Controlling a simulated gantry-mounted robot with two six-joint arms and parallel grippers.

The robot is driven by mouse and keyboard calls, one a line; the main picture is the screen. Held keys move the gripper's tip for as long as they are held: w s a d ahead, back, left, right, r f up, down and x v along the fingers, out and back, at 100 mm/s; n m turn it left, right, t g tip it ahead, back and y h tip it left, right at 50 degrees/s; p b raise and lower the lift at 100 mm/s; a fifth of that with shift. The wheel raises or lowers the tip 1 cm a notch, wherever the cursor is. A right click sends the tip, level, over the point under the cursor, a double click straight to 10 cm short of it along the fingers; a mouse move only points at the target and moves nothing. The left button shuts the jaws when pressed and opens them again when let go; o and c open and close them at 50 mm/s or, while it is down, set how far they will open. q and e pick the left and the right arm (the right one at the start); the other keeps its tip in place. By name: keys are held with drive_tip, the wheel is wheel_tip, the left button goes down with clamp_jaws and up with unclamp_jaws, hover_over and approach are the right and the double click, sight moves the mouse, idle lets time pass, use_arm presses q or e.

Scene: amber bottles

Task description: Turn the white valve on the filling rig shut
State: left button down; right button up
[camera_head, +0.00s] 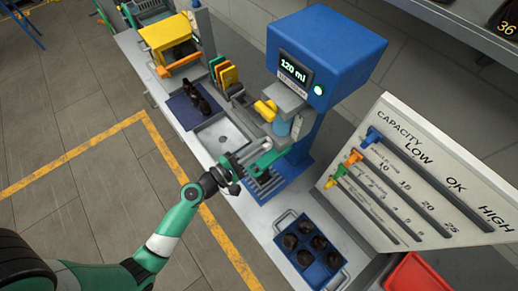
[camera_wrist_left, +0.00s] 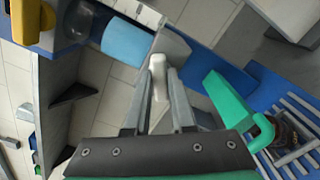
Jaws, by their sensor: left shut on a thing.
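The blue filling rig (camera_head: 325,45) has a lit display reading 120 ml, a yellow part (camera_head: 265,110) and a light blue cylinder (camera_head: 281,127). My left gripper (camera_head: 262,150) reaches its lower front from the left. In the left wrist view, my left gripper (camera_wrist_left: 158,82) is shut on the white valve (camera_wrist_left: 157,68), its slim handle between the two fingers. The light blue cylinder (camera_wrist_left: 127,42) is just beyond it at upper left. In the head view the gripper largely hides the valve. My right gripper is in neither view.
A green part (camera_wrist_left: 230,100) is close right of the fingers, above a slatted blue grate (camera_wrist_left: 300,155). A blue crate (camera_head: 322,274) holds several bottles in front. A sloped capacity board (camera_head: 400,170) stands right.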

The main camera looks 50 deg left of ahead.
use_arm(q)
drive_tip(key=shift+m+b, duration=1.55)
drive_tip(key=shift+m, duration=1.75)
drive_tip(key=c, duration=0.8)
unclamp_jaws()
drive_tip(key=shift+o, duration=0.2)
